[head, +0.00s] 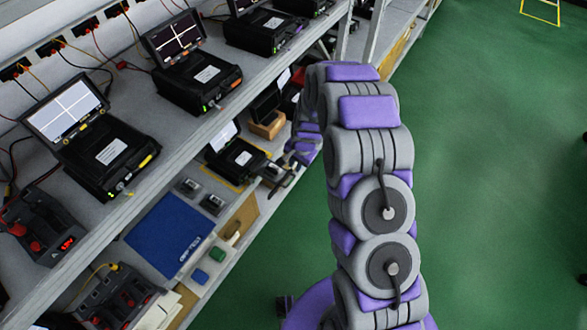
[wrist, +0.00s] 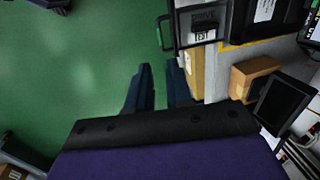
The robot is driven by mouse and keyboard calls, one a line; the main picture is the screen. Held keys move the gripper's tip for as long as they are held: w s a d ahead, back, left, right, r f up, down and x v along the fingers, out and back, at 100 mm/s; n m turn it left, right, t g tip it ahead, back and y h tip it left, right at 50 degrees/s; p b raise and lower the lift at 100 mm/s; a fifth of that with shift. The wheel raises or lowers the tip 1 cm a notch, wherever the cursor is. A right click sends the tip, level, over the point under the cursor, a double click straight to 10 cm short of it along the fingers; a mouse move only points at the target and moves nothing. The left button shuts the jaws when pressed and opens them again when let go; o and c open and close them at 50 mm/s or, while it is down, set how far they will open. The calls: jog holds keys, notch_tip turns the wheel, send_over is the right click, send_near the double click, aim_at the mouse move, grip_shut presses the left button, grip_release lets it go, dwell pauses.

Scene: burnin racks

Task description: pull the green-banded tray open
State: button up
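My gripper (wrist: 159,72) shows in the wrist view with two dark fingers apart and only green floor between them. It is open and empty. A dark framed handle (wrist: 168,32) on a black unit (wrist: 245,22) lies just beyond and right of the fingertips, apart from them. In the head view a black unit (head: 236,160) with a white label sits on the lower shelf beside my arm's far end. I cannot make out a green band on it. On the upper shelf, a black unit (head: 262,32) shows a small green mark at its front.
The upper shelf (head: 170,135) holds several black units with screens, one (head: 105,155) with a yellow mark, one (head: 200,82) with orange. A blue mat (head: 168,235) lies on the lower bench. A cardboard box (wrist: 250,75) stands right of my fingers. Green floor (head: 490,170) is open to the right.

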jog(key=shift+s+d+r, duration=0.1)
jog(key=shift+d+r, duration=0.05)
jog(key=shift+r, duration=0.95)
jog(key=shift+s+d+r, duration=0.1)
jog(key=shift+d+r, duration=0.05)
jog(key=shift+r, duration=0.95)
jog(key=s+d+r+n+g, duration=0.25)
jog(key=s+r+n, duration=0.25)
jog(key=s+r, duration=1.45)
jog(key=s+d+r+n, duration=0.1)
jog(key=s+r, duration=0.3)
jog(key=s, duration=0.6)
jog(key=s+d+r+n+h, duration=0.1)
jog(key=s+d+r, duration=0.2)
jog(key=s, duration=0.7)
jog(key=shift+d+r+n+h, duration=0.3)
jog(key=shift+d+r+n, duration=0.1)
jog(key=shift+r, duration=0.05)
